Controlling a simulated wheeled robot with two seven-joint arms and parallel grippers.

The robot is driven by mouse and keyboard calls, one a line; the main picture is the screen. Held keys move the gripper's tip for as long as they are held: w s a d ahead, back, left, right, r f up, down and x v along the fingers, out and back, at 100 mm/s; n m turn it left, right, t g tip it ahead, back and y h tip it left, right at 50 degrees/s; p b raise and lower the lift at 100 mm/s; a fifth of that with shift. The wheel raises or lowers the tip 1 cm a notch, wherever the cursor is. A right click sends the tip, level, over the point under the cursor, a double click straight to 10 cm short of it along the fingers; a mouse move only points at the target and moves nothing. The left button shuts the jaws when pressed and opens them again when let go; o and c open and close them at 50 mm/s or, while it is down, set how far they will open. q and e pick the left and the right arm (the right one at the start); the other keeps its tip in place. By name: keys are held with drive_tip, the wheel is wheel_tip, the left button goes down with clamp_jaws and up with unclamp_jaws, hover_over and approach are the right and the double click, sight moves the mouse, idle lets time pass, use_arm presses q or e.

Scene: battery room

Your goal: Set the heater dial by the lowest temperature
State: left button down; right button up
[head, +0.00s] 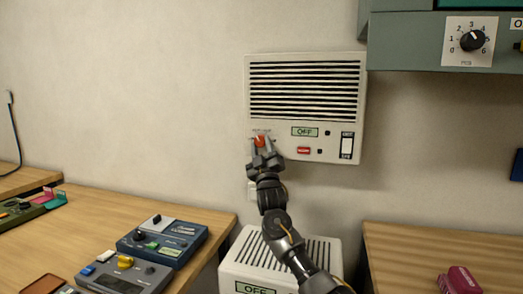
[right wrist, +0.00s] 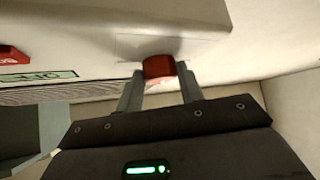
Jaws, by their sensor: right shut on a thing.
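The wall heater (head: 330,127) is a cream box with a black slatted grille, a green "OFF" display, a red button and a rocker switch. Its red-orange dial (head: 260,141) sits at the lower left of the front panel. My right gripper (head: 259,150) is shut on the dial; the fingers hide much of it and its scale. In the right wrist view the dial (right wrist: 158,68) shows red between the two fingertips. The heater's "OFF" display (right wrist: 40,77) also shows there. My left gripper is not in view.
A second cream unit (head: 282,246) with an "OFF" display stands below. The left table (head: 90,208) holds several devices. The right table (head: 420,245) holds a dark red object (head: 459,281). A grey-green cabinet (head: 415,45) with a numbered dial (head: 472,40) hangs upper right.

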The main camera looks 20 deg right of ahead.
idle(0.3)
drive_tip(key=o, duration=1)
drive_tip(key=shift+s+f, duration=0.35)
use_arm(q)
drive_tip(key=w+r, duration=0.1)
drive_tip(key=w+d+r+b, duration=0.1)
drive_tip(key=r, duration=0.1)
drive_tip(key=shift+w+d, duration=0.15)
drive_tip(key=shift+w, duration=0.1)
use_arm(e)
drive_tip(key=v, duration=0.9)
drive_tip(key=shift+s+f, duration=0.2)
drive_tip(key=shift+s, duration=0.15)
drive_tip(key=shift+a, duration=0.1)
